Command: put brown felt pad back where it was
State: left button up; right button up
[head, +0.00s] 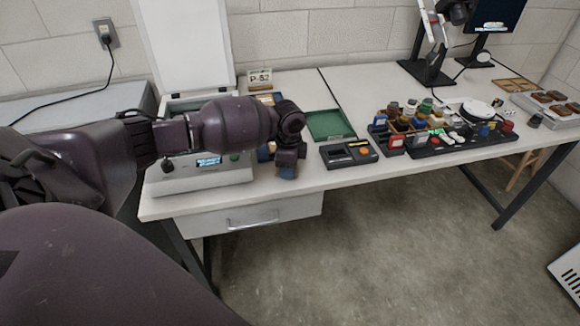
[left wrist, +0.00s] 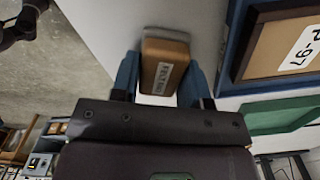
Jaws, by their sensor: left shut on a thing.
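The brown felt pad (left wrist: 165,63), a brown block with a pale printed label, is between the blue fingers of my left gripper (left wrist: 165,80) in the left wrist view. The fingers are shut on its two sides. In the head view my left gripper (head: 287,168) is near the front edge of the table, right of the grey instrument; the pad cannot be made out clearly there. A blue-rimmed tray (left wrist: 236,50) with a brown inside and a label reading P-97 lies beside the gripper in the left wrist view. My right gripper is not in view.
The grey instrument with a raised lid (head: 205,178) stands left. A green tray (head: 326,124) lies behind a dark device (head: 348,152) with an orange button. Several small coloured items crowd the black rack (head: 455,142) at right.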

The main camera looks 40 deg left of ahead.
pick_arm(q)
jog(key=shift+r, duration=0.1)
jog(key=o, duration=0.9)
jog(key=shift+f, duration=0.2)
